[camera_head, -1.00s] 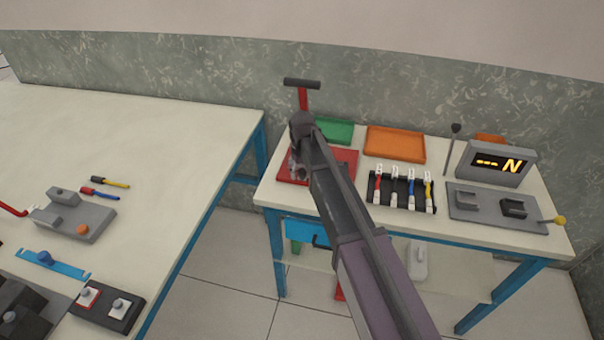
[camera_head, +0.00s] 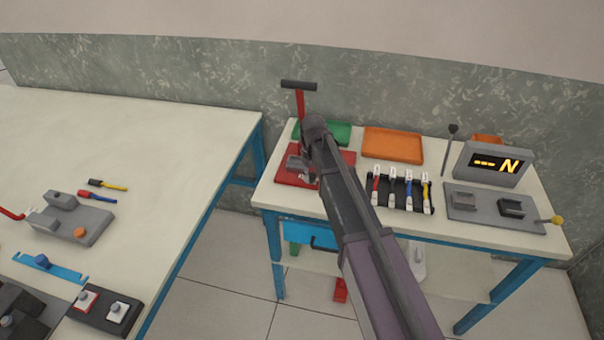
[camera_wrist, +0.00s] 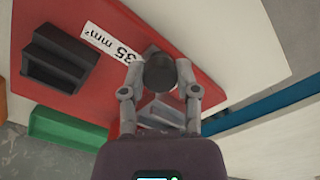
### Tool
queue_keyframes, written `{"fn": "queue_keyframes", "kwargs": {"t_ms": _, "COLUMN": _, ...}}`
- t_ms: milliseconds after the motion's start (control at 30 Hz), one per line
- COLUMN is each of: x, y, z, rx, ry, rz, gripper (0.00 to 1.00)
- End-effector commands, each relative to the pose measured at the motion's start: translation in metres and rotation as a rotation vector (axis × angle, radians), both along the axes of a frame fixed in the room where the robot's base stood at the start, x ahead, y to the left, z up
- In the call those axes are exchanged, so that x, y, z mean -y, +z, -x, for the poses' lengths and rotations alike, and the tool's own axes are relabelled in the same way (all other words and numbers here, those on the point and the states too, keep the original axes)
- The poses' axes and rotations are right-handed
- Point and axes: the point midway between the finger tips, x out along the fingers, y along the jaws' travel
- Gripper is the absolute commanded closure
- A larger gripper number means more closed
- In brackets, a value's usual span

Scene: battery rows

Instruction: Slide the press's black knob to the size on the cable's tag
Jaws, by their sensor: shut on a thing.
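The red press (camera_head: 340,158) stands at the left end of the right-hand bench, with a red lever and dark crossbar (camera_head: 299,85) above it. In the wrist view its red base (camera_wrist: 60,20) carries a dark block (camera_wrist: 62,58) and a white label reading 35 mm² (camera_wrist: 108,40). My gripper (camera_wrist: 160,82) has its fingers on both sides of the round black knob (camera_wrist: 160,70) and is shut on it, beside that label. In the head view my arm hides the knob. Several cables with white tags (camera_head: 392,190) lie in a black rack; their tags are too small to read.
A display (camera_head: 494,163) shows dashes and N, behind a grey plate (camera_head: 465,213) with a yellow-knobbed lever. The left table (camera_head: 150,140) holds other fixtures and two cables.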

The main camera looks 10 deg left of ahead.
Motion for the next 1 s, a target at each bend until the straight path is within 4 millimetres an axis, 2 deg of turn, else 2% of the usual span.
{"fn": "queue_keyframes", "kwargs": {"t_ms": 33, "x": 0.011, "y": 0.000, "z": 0.002, "rx": -0.001, "ry": -0.003, "rz": 0.001, "gripper": 1.00}}
{"fn": "queue_keyframes", "kwargs": {"t_ms": 133, "x": 0.021, "y": 0.000, "z": 0.002, "rx": -0.001, "ry": -0.001, "rz": 0.001, "gripper": 1.00}}
{"fn": "queue_keyframes", "kwargs": {"t_ms": 467, "x": 0.027, "y": 0.000, "z": 0.001, "rx": -0.001, "ry": -0.001, "rz": 0.004, "gripper": 1.00}}
{"fn": "queue_keyframes", "kwargs": {"t_ms": 500, "x": 0.027, "y": 0.000, "z": 0.001, "rx": -0.001, "ry": -0.001, "rz": 0.006, "gripper": 0.56}}
{"fn": "queue_keyframes", "kwargs": {"t_ms": 600, "x": 0.027, "y": 0.000, "z": 0.001, "rx": -0.002, "ry": -0.001, "rz": 0.005, "gripper": 0.27}}
{"fn": "queue_keyframes", "kwargs": {"t_ms": 633, "x": 0.027, "y": 0.000, "z": 0.001, "rx": -0.001, "ry": -0.001, "rz": 0.004, "gripper": 0.24}}
{"fn": "queue_keyframes", "kwargs": {"t_ms": 1000, "x": 0.025, "y": 0.000, "z": 0.000, "rx": 0.000, "ry": 0.000, "rz": 0.001, "gripper": 0.24}}
